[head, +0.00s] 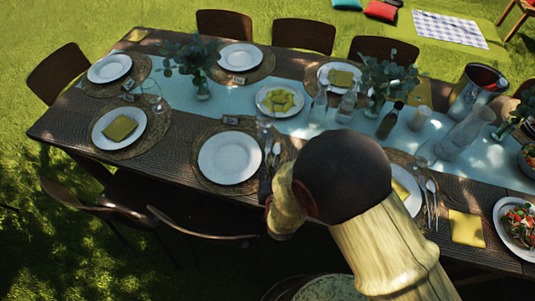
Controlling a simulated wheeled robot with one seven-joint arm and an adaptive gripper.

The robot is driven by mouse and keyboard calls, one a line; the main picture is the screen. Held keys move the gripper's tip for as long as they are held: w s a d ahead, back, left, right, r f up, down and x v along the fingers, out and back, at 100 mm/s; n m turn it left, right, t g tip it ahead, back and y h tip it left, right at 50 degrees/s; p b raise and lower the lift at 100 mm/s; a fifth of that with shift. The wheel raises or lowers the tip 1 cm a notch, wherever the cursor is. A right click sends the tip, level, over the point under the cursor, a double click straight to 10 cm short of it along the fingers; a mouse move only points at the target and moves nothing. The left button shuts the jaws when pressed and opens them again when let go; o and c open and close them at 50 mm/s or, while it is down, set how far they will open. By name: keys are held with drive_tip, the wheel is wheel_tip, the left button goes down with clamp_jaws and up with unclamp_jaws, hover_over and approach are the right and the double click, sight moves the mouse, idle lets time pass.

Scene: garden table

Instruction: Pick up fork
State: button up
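Silver cutlery (276,153) lies on a woven placemat right of an empty white plate (229,158), at the near side of the table. It looks like a fork and a spoon, but is too small to be sure which piece is which. My gripper (265,178) shows as a dark, narrow shape just below this cutlery, at the near table edge. My own arm partly covers it, so its fingers and whether it touches anything are unclear. More cutlery (430,197) lies further right, beside a plate with a yellow napkin (402,190).
The dark table (56,128) is set with several plates, glasses and a pale blue runner (231,99). Bottles (390,121), a carafe (467,131) and leafy vases (203,88) stand along the middle. Chairs (225,23) surround it. Grass lies open at left.

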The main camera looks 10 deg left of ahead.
drive_tip(key=b+x, duration=0.1)
drive_tip(key=x, duration=0.3)
drive_tip(key=shift+d+r, duration=0.1)
drive_tip(key=shift+c, duration=1.3)
